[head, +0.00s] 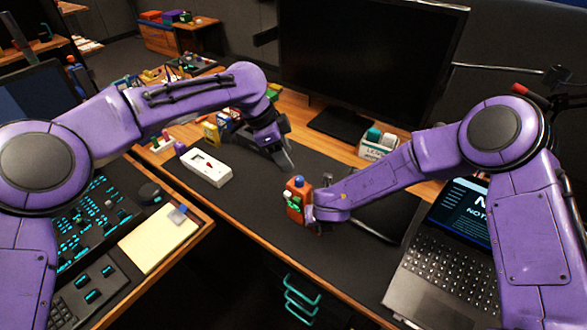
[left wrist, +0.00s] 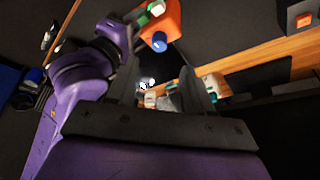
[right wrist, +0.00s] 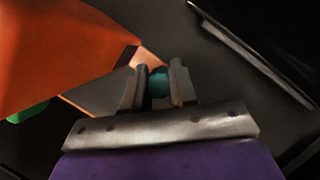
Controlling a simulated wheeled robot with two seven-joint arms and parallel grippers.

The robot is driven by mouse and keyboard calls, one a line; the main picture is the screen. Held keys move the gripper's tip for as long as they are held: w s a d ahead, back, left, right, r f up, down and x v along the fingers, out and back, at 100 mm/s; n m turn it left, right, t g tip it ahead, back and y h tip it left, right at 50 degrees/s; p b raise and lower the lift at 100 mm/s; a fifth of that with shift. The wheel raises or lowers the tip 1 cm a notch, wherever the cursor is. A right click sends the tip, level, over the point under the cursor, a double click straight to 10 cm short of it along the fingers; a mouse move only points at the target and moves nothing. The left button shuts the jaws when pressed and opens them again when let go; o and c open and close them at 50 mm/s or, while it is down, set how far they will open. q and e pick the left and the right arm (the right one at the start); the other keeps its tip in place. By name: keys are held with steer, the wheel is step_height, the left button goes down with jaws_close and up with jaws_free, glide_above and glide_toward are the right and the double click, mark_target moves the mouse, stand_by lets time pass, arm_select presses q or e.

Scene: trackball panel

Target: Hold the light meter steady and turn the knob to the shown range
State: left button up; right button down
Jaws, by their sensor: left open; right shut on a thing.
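The orange box-shaped device, which appears to be the light meter (head: 297,205), stands at the middle of the head view with green on its face and a blue part on top. In the left wrist view (left wrist: 172,18) it shows a round blue knob (left wrist: 159,41) and a green part. My right gripper (right wrist: 158,84) is shut at the meter's side, with a small teal part between its fingers; the meter (right wrist: 50,50) fills the upper left there. My left gripper (head: 285,158) is open and empty above the mat, apart from the meter; it also shows in the left wrist view (left wrist: 163,92).
A white device (head: 205,170) with a display window lies left on the dark mat (head: 245,205). A monitor (head: 370,50) and a white box (head: 377,147) stand behind. A laptop (head: 445,265) is at the right. Bare mat lies between the white device and the meter.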

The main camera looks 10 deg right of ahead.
arm_select(q)
steer(key=v, duration=0.4)
steer(key=d+v, duration=0.1)
steer(key=v, duration=0.9)
steer(key=shift+r, duration=0.55)
stand_by(0.4)
